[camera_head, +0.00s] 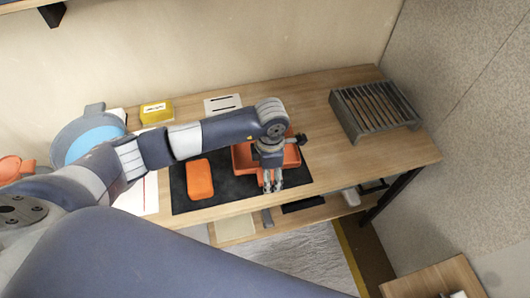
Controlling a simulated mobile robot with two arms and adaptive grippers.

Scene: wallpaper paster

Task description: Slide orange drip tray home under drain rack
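The orange drip tray (243,158) lies on a dark mat (235,195) near the middle of the table, partly hidden behind my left wrist. My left gripper (272,186) points down at the tray's front side. Its two fingers show close together, but I cannot tell whether they grip the tray wall or stand in front of it. The grey slatted drain rack (375,108) stands at the table's right end, apart from the tray, to its right and further back. My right gripper is not in view.
An orange block-like item (200,180) lies on the mat left of the tray. A yellow box (157,112) and a slotted white plate (222,104) are at the back. Bare wood (330,165) lies between mat and rack. A shelf below holds several items.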

